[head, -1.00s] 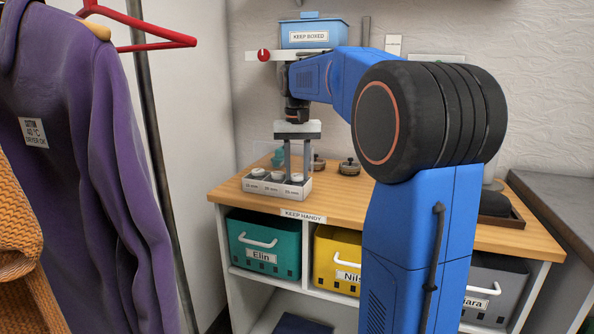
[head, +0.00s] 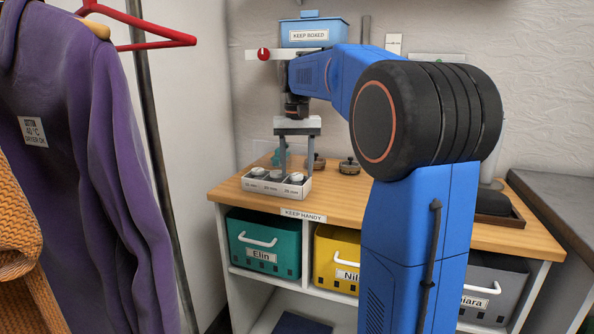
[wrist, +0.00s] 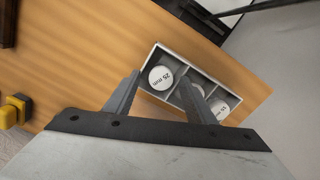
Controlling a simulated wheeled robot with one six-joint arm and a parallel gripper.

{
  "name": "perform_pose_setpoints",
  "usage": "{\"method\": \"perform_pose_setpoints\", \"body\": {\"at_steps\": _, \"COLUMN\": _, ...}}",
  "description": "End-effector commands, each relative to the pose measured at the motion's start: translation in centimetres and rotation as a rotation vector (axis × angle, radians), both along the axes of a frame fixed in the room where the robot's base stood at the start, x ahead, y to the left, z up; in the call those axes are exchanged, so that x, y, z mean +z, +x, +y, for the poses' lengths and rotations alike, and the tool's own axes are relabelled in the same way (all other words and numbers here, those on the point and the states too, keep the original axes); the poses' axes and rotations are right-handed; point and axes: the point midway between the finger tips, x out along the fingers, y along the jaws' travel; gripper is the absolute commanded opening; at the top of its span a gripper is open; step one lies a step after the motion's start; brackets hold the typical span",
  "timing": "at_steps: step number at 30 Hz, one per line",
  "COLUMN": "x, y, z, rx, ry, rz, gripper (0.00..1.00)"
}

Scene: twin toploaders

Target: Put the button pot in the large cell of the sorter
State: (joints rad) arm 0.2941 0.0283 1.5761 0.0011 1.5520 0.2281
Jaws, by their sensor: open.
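The sorter (head: 268,187) is a pale, open tray with a row of labelled cells near the left end of the wooden counter. Round white-topped pots sit in its cells. One pot, marked "25 mm" (wrist: 161,77), sits in the left end cell in the wrist view; I take it to be the button pot (head: 297,177), in the right end cell in the head view. My gripper (head: 296,165) points down above this pot. In the wrist view, its open fingers (wrist: 161,80) stand either side of the pot. The right finger partly hides the middle cell's pot (wrist: 198,90).
A blue "KEEP BOXED" box (head: 314,33) is higher up at the back. Named bins (head: 264,241) fill the shelf below. A purple garment (head: 85,150) hangs at left.

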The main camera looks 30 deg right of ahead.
Motion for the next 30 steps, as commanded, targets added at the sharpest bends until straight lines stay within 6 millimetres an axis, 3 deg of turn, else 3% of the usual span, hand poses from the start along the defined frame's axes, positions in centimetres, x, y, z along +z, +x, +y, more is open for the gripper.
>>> {"method": "perform_pose_setpoints", "body": {"at_steps": 6, "x": 4.9, "y": 0.1, "z": 0.0, "rx": 0.0, "ry": -0.004, "rz": -0.013, "gripper": 0.5}}
{"method": "perform_pose_setpoints", "body": {"at_steps": 15, "x": 9.8, "y": 0.0, "z": 0.0, "rx": 0.0, "ry": -0.005, "rz": -0.014, "gripper": 0.5}}
{"method": "perform_pose_setpoints", "body": {"at_steps": 21, "x": 11.1, "y": 0.0, "z": 0.0, "rx": 0.0, "ry": -0.004, "rz": -0.013, "gripper": 0.5}}
{"method": "perform_pose_setpoints", "body": {"at_steps": 30, "x": 11.1, "y": -0.5, "z": 0.4, "rx": 0.009, "ry": -0.007, "rz": -0.02, "gripper": 0.5}}
